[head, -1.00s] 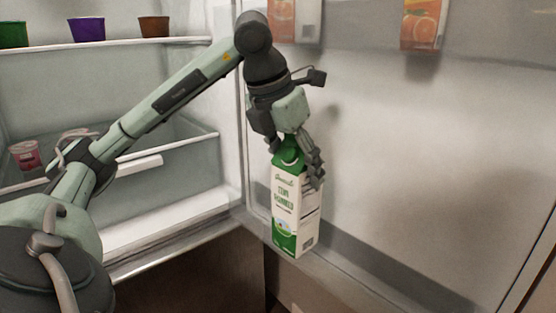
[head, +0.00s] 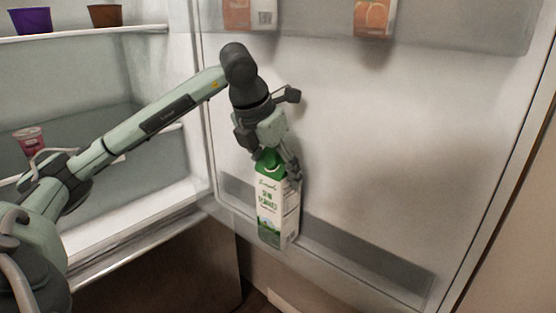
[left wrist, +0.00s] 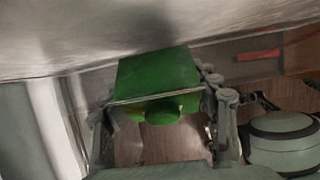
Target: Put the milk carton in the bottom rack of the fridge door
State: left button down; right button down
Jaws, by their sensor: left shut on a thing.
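The milk carton (head: 277,211) is white and green and stands nearly upright in the head view. My left gripper (head: 276,166) is shut on its green top from above. In the left wrist view the carton's green top (left wrist: 157,80) sits between the two fingers of the left gripper (left wrist: 165,115). The carton is at the left part of the fridge door's bottom rack (head: 370,262), overlapping its front edge in the picture. I cannot tell whether its base is inside the rack or in front of it. My right gripper is not in view.
Juice cartons (head: 374,18) stand in the upper door rack. The open fridge (head: 80,120) is at the left, with purple and brown cups (head: 106,15) on its upper shelf and a pink cup (head: 29,141) lower down. The bottom rack right of the carton is empty.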

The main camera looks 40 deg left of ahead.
aim_at(273, 154)
pick_arm(q)
jog(key=shift+w+f, duration=0.45)
jog(key=shift+f, duration=0.2)
jog(key=shift+c, duration=2.3)
grip_release()
jog(key=shift+s+f, duration=0.1)
jog(key=shift+p+v, duration=0.3)
jog(key=shift+v, duration=3.6)
